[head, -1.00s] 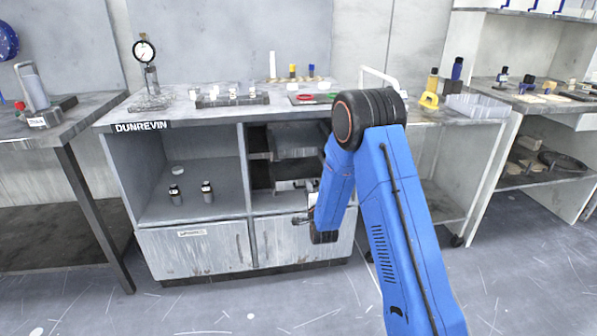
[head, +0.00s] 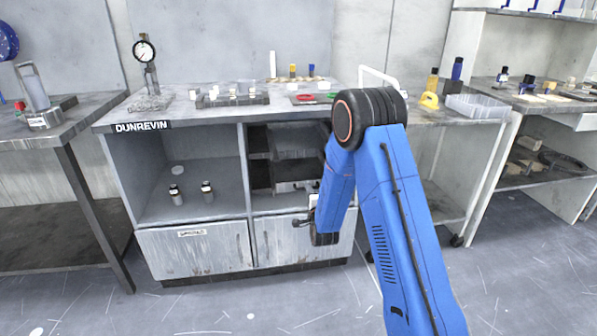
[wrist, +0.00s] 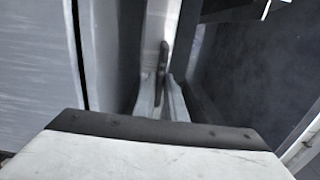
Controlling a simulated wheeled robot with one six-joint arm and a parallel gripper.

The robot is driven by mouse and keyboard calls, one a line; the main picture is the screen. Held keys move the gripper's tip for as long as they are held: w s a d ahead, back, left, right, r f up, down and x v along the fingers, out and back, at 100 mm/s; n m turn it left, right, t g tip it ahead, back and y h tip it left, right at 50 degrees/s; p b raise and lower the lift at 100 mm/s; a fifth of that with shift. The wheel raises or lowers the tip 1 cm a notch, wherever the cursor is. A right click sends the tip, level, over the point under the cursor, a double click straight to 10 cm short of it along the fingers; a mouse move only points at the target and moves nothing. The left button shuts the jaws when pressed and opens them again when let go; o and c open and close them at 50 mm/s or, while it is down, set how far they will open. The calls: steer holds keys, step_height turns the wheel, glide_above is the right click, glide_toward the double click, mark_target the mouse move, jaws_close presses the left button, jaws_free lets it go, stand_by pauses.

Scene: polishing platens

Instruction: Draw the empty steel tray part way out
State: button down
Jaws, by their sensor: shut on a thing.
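The right-hand opening of the cabinet holds grey metal tray shapes in a rack. A pale tray edge (head: 287,187) shows low in that opening, left of my arm. My gripper is mostly hidden by my blue arm in the head view, in front of the opening. In the wrist view my gripper (wrist: 163,92) is shut on a narrow part of the steel tray, whose pale metal strip (wrist: 153,28) runs up beyond the fingertips. The tray's inside cannot be seen, so I cannot tell its contents.
The cabinet (head: 190,252) has two doors below the opening. The cabinet top carries a dial gauge (head: 144,50) and several small items. The floor in front of the cabinet is clear.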

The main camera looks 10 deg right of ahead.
steer(key=s, duration=1)
steer(key=shift+s, duration=0.4)
stand_by(1.5)
steer(key=c, duration=1.7)
jaws_free()
